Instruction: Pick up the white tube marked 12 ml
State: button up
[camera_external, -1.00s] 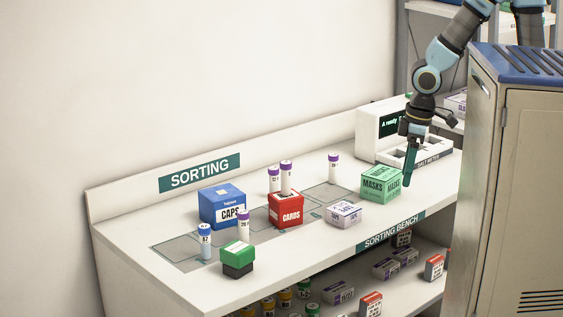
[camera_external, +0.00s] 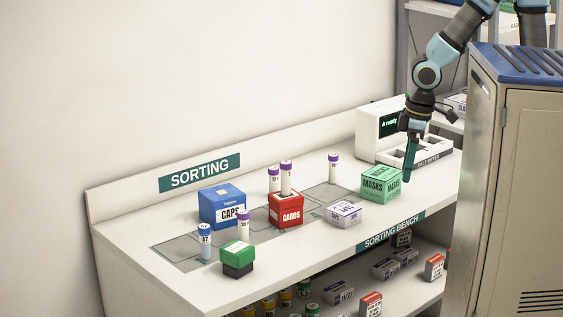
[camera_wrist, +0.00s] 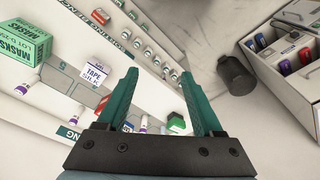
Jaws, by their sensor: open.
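White tubes stand on the sorting bench. In the external view one has a blue cap (camera_external: 205,243); purple-capped ones stand beside the blue box (camera_external: 243,225), near the red box (camera_external: 273,180), at the red box's top (camera_external: 286,178) and farther right (camera_external: 333,168). Their small print is too fine to tell which is marked 12 ml. My gripper (camera_external: 407,176) is above the bench's right end, beside the green MASKS box, away from all the tubes. In the wrist view my gripper (camera_wrist: 160,76) is open with nothing between its teal fingers. A purple-capped tube (camera_wrist: 143,122) shows near the left finger.
The green MASKS box (camera_external: 381,184), white TAPE box (camera_external: 343,213), red CARDS box (camera_external: 286,212), blue CAPS box (camera_external: 221,205) and green-black box (camera_external: 238,260) stand on the bench. A white device (camera_external: 378,128) is behind my gripper. A beige cabinet (camera_external: 525,190) is at right.

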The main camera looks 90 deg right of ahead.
jog(key=w+d+r+m+t+h+b, duration=0.3)
jog(key=w+d+t+b, duration=0.65)
jog(key=w+d, duration=1.25)
jog(key=w+d+n+t+b, duration=0.2)
jog(key=w+d+b, duration=0.2)
jog(key=d+b, duration=0.8)
jog(key=p, duration=0.3)
send_near(274, 183)
jog(key=w+d, duration=0.2)
jog(key=shift+w+d+f+y, duration=0.1)
jog(key=shift+d+y, duration=0.3)
jog(key=shift+w+f, duration=0.15)
jog(key=shift+f, duration=0.2)
jog(key=p+x, duration=0.1)
jog(key=x, duration=0.4)
jog(key=shift+w, duration=0.1)
jog(key=shift+a+p+x, duration=0.2)
jog(key=shift+p+x, duration=0.7)
jog(key=shift+x, duration=1.75)
